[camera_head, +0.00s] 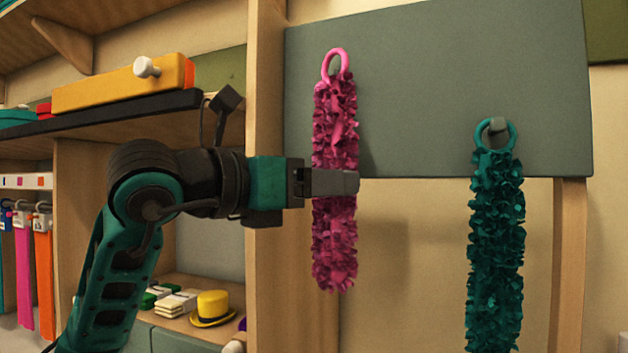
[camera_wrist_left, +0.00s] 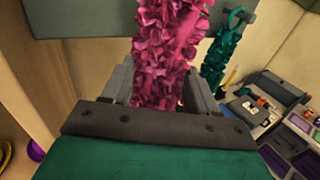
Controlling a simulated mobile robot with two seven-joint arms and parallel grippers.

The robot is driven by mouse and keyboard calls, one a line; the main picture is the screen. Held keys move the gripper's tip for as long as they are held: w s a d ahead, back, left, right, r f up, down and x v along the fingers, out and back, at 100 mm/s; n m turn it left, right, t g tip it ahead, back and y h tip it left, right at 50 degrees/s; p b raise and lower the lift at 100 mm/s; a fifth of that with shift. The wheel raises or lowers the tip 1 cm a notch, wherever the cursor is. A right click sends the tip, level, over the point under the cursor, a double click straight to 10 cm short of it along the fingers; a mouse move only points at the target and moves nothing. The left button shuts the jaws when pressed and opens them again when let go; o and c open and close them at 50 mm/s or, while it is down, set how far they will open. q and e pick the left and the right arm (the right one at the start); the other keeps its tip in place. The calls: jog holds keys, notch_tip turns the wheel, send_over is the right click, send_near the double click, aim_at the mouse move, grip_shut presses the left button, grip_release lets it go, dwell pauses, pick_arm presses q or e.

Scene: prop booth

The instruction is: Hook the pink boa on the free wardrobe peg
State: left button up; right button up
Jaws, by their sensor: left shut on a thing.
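The pink boa (camera_head: 334,245) hangs upright in front of the grey-green peg panel (camera_head: 420,80), its pink ring at the top. No peg shows through the ring, and I cannot tell whether it touches the panel. My left gripper (camera_head: 338,183) is shut on the boa around its middle. In the left wrist view the boa (camera_wrist_left: 168,45) rises between the two fingers. A teal boa (camera_head: 496,250) hangs to the right, its ring around a grey peg (camera_head: 498,125); it also shows in the left wrist view (camera_wrist_left: 222,50). My right gripper is out of view.
A wooden upright (camera_head: 265,150) stands just left of the panel. A dark shelf edge (camera_head: 120,118) carries a yellow drawer-like box (camera_head: 120,84). A yellow hat (camera_head: 212,308) sits on a lower shelf.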

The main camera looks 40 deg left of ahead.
pick_arm(q)
jog(key=shift+w+a+f, duration=0.2)
jog(key=shift+w, duration=0.65)
jog(key=shift+w+a+f, duration=0.25)
jog(key=shift+w, duration=0.65)
jog(key=shift+w+a+f, duration=0.2)
jog(key=shift+w, duration=0.65)
jog(key=o, duration=1.1)
jog(key=shift+o, duration=0.2)
jog(key=b+v, duration=0.4)
jog(key=v, duration=0.9)
jog(key=shift+b, duration=0.4)
jog(key=shift+w, duration=0.1)
